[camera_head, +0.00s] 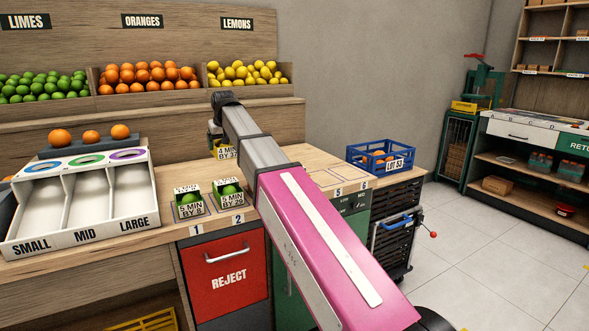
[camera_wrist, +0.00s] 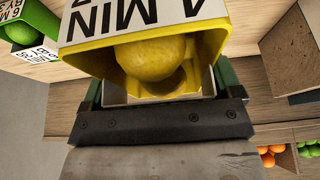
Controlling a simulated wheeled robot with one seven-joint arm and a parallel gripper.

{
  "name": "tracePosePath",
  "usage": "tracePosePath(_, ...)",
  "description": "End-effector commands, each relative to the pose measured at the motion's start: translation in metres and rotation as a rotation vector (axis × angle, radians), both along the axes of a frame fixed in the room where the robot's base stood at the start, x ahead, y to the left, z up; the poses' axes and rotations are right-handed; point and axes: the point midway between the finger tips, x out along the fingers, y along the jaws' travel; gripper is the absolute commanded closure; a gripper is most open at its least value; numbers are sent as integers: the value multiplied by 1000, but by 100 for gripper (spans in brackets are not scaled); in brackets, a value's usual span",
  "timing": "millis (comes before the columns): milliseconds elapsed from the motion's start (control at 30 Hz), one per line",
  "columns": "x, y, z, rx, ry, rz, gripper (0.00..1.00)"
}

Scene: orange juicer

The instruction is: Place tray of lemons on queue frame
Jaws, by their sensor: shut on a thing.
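A yellow tray (camera_head: 227,153) with a "4 MIN" label is behind my arm in the head view, near the back of the wooden counter. In the wrist view the yellow tray (camera_wrist: 218,38) fills the top middle, with a lemon (camera_wrist: 150,56) inside. My gripper (camera_wrist: 160,80) is shut on this tray, its green fingers along the two sides. In the head view my gripper (camera_head: 215,133) is mostly hidden by my arm. I cannot tell whether the tray touches the counter. The numbered wooden strip, likely the queue frame (camera_head: 325,178), shows 1, 2, 5 and 6; my arm covers its middle.
Green trays with limes (camera_head: 188,203) (camera_head: 228,192) stand at 1 and 2. A white sorting tray (camera_head: 85,205) is on the left. A blue crate (camera_head: 381,157) stands at the right end. Fruit bins line the back. The strip near 5 and 6 looks bare.

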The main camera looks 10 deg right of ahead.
Motion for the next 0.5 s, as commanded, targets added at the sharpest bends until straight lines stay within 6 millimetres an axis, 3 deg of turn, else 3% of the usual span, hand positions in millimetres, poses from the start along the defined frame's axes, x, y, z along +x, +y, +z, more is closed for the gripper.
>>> tracePosePath(167,-6,-50,-1,0,1,-7,44)
tracePosePath(500,-32,-171,-2,0,4,-9,44)
